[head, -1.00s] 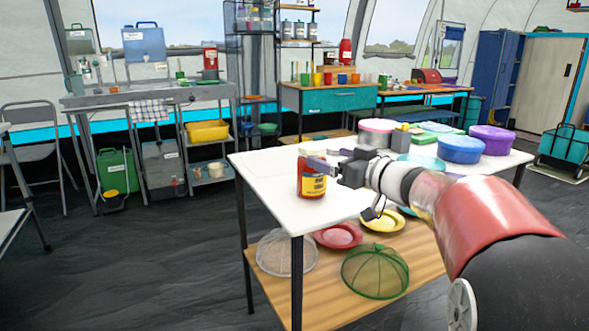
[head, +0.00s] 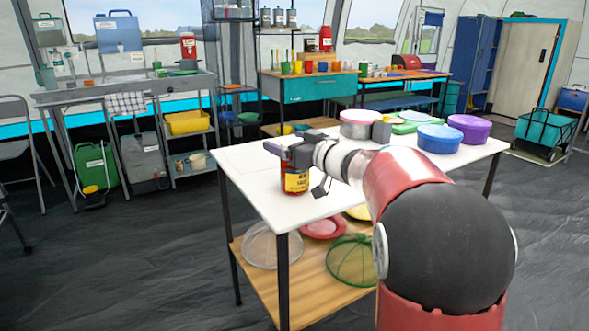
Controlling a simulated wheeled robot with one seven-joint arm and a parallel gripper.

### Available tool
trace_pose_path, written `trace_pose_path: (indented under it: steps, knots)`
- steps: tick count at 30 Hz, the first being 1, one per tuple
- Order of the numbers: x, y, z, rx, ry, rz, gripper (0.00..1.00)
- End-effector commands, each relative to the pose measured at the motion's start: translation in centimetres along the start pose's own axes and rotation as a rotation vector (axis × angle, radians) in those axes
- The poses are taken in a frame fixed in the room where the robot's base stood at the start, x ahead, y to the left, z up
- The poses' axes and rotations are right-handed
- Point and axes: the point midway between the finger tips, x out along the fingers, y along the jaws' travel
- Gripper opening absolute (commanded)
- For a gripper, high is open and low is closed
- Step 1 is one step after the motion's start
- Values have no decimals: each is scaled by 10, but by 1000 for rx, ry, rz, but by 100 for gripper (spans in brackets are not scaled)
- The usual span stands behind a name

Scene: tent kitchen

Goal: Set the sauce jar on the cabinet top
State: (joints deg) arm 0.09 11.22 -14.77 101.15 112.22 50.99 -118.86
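The sauce jar (head: 295,180), red with a yellow label, stands upright near the front left of the white table (head: 245,172). My gripper (head: 282,151) reaches from the right to the jar's upper part and hides its lid. Its dark fingers overlap the jar top in this view; I cannot tell whether they grip the jar. A teal-fronted cabinet (head: 306,88) stands at the back against the tent wall, with several cups along its top.
Round tubs, including blue (head: 438,138) and purple (head: 470,128) ones, crowd the table's far right. Bowls and mesh covers lie on the lower shelf (head: 300,285). A metal sink bench (head: 130,88) stands at the left. Dark floor (head: 120,260) is open left of the table.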

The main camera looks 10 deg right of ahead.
Motion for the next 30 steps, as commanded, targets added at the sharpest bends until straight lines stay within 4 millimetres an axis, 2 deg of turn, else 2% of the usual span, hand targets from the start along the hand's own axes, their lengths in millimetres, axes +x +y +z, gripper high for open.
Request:
trace_pose_path:
  steps: [2,19,30]
  knots:
    - [0,0,0,0,0,0,75]
    - [0,0,0,0,-1,0,0]
    - [-1,0,-4,-1,2,0,0]
